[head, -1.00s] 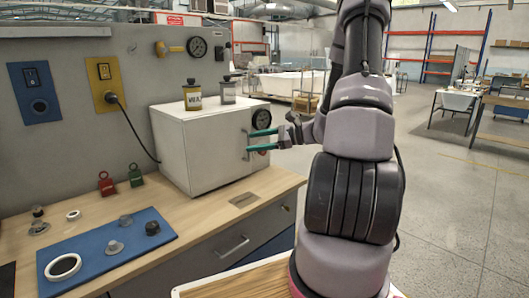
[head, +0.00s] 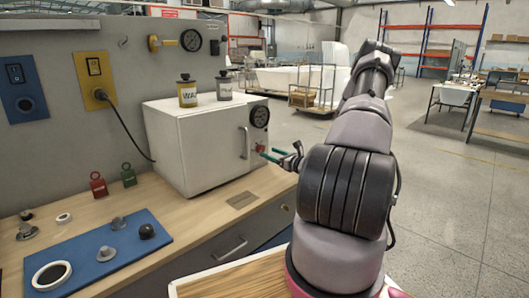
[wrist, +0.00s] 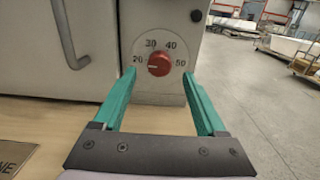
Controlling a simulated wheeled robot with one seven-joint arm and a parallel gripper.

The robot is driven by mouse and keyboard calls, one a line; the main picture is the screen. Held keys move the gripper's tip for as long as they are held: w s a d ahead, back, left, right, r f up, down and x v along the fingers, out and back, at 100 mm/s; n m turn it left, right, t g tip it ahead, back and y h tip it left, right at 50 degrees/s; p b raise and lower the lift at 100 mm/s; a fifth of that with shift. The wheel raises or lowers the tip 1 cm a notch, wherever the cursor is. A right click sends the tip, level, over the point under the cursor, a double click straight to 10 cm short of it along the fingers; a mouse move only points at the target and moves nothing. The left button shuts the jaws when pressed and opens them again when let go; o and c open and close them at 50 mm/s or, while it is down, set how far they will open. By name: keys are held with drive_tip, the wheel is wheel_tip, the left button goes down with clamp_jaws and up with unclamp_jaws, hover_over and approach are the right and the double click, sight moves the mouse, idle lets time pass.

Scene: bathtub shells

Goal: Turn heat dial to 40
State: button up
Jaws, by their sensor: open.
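The red heat dial (wrist: 159,63) is on the front panel of the white oven box, with 20, 30, 40 and 50 printed around it. Its pale pointer mark faces left, near the 20. In the head view the dial (head: 260,148) is a small red spot below the black gauge. My gripper (wrist: 159,75) has its teal fingers spread, one tip low on each side of the dial, with nothing between them. The head view shows my gripper (head: 268,153) just in front of the panel; I cannot tell whether either finger touches it.
The white oven (head: 195,145) stands on a wooden bench (head: 215,210), with its door handle (wrist: 66,35) left of the dial. Two labelled bottles stand on top. A blue mat (head: 75,268) with small parts lies at the front left. Floor to the right is open.

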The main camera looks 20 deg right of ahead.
sight(263, 150)
drive_tip(key=shift+x, duration=2)
clamp_jaws()
